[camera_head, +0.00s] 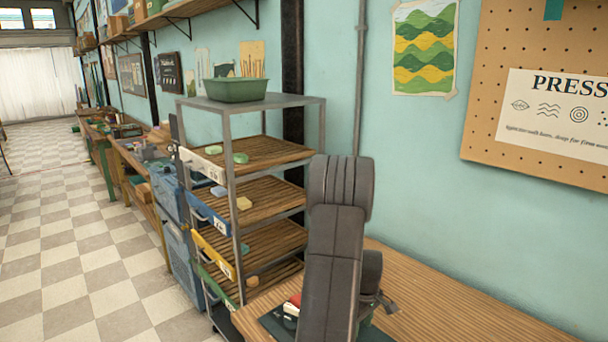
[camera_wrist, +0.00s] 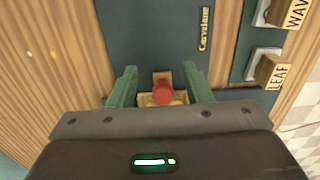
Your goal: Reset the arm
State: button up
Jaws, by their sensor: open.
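My gripper (camera_wrist: 160,86) shows in the wrist view with its two green fingers apart. Between and just beyond them is a red round-topped piece (camera_wrist: 163,92) with a wooden part around it. It is partly hidden by the gripper body, and I cannot tell whether a finger touches it. My arm (camera_head: 335,250) stands folded over the wooden bench in the head view and hides much of the bench's near end.
A dark green mat (camera_wrist: 150,40) lies on the wooden bench (camera_head: 450,300). Wooden blocks labelled LEAF (camera_wrist: 268,70) and WAV (camera_wrist: 275,12) sit at its right. A metal rack (camera_head: 230,140) with several shelves of soaps stands left. The checkered floor aisle is clear.

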notch_tip(320, 180, up, 14)
jog(key=b, duration=0.2)
notch_tip(320, 180, down, 7)
jog(key=n+b, duration=0.4)
jog(key=b, duration=0.3)
jog(key=shift+s+d+f, duration=0.2)
jog(key=shift+s+d, duration=0.05)
jog(key=shift+s, duration=0.05)
jog(key=shift+f, duration=0.1)
